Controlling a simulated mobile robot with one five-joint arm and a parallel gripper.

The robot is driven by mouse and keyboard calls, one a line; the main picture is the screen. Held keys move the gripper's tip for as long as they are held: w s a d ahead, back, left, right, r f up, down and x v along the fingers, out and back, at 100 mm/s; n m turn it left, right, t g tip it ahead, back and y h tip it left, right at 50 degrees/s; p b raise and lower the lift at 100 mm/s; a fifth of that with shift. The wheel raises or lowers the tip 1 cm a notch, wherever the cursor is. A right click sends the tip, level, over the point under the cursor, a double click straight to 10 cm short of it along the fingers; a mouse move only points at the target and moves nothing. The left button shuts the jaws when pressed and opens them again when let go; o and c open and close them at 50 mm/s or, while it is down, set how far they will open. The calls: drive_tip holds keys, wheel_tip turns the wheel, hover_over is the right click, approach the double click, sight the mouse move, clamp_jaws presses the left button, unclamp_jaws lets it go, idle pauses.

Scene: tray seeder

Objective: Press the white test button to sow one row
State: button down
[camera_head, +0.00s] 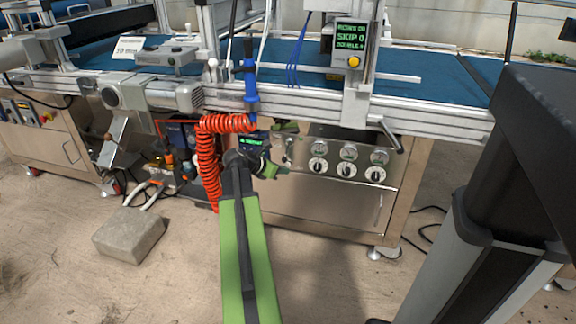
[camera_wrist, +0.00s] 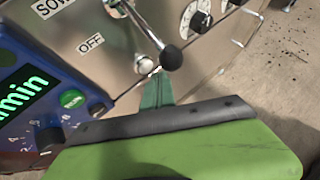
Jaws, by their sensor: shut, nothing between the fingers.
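In the wrist view a small round pale knob, which looks like the white test button (camera_wrist: 145,66), sits on the metal panel just beyond my fingertips. My gripper (camera_wrist: 156,78) is shut and empty, with its green fingers pointing at the panel. I cannot tell whether the tips touch the button. In the head view my gripper (camera_head: 285,171) is in front of the seeder's panel; the button is too small to make out there.
A blue control box (camera_wrist: 35,95) with a green display is close on the left in the wrist view. Dials (camera_head: 346,170) and gauges are on the panel to the right. A coiled red hose (camera_head: 208,160) hangs left of my gripper. A concrete block (camera_head: 130,235) lies on the floor.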

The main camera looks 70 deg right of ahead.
drive_tip(key=shift+d, duration=0.35)
drive_tip(key=shift+d, duration=0.5)
idle(0.6)
drive_tip(key=shift+a, duration=1.05)
drive_tip(key=a, duration=0.4)
drive_tip(key=shift+s+a, duration=0.2)
drive_tip(key=shift+a, duration=0.2)
idle(0.4)
